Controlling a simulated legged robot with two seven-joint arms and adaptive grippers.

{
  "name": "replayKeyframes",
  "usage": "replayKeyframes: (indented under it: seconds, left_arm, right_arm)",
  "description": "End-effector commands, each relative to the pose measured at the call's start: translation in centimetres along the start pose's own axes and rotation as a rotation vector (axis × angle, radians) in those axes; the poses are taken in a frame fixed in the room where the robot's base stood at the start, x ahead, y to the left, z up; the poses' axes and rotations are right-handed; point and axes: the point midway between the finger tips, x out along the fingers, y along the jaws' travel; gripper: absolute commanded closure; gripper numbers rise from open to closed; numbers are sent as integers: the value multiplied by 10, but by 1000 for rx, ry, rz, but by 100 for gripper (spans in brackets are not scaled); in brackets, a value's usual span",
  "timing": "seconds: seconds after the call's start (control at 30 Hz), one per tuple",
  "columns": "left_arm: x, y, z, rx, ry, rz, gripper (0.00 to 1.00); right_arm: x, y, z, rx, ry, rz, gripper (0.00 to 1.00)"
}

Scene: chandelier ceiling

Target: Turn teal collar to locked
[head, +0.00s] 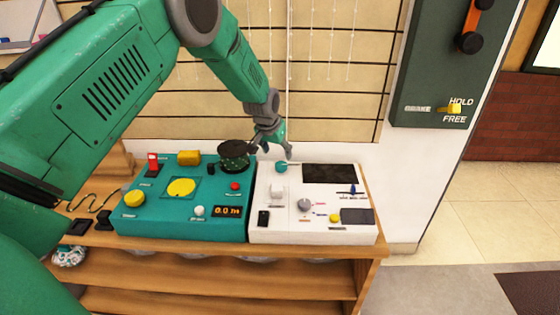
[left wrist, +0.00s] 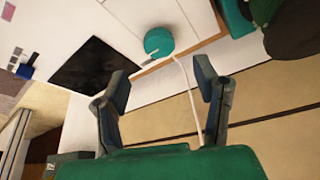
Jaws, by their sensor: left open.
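The teal collar (head: 281,167) is a small round piece at the back left of the white panel (head: 263,228). In the left wrist view the teal collar (left wrist: 159,41) lies beyond and between my fingertips, with a small pale pointer at its lower edge. My left gripper (head: 272,151) is just above and behind the collar. In the left wrist view my left gripper (left wrist: 162,88) is open, its two dark fingers apart with nothing between them. The fingers do not touch the collar there. The lock marks are too small to read. My right gripper is not in view.
A teal panel (head: 150,222) with a dark round drum (head: 234,155), yellow knobs and a red switch stands left of the white panel. Thin cords (head: 288,60) hang from the back wall. A dark green HOLD/FREE box (head: 430,60) is at the upper right.

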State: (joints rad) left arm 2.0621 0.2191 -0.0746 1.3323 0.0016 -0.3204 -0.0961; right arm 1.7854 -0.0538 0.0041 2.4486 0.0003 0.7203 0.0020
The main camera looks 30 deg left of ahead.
Motion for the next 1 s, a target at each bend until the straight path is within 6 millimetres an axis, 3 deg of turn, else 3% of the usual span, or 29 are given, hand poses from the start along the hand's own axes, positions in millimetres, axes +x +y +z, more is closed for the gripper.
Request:
replayKeyframes:
  seconds: [0.1, 0.3, 1.0]
  left_arm:
    - [-23, 0, -1, 0, 1, 0, 44]
    - [-42, 0, -1, 0, 0, 1, 44]
    - [-44, 0, 0, 0, -1, 1, 44]
  right_arm:
    - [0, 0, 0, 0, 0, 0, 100]
    - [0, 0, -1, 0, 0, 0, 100]
    - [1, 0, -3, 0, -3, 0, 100]
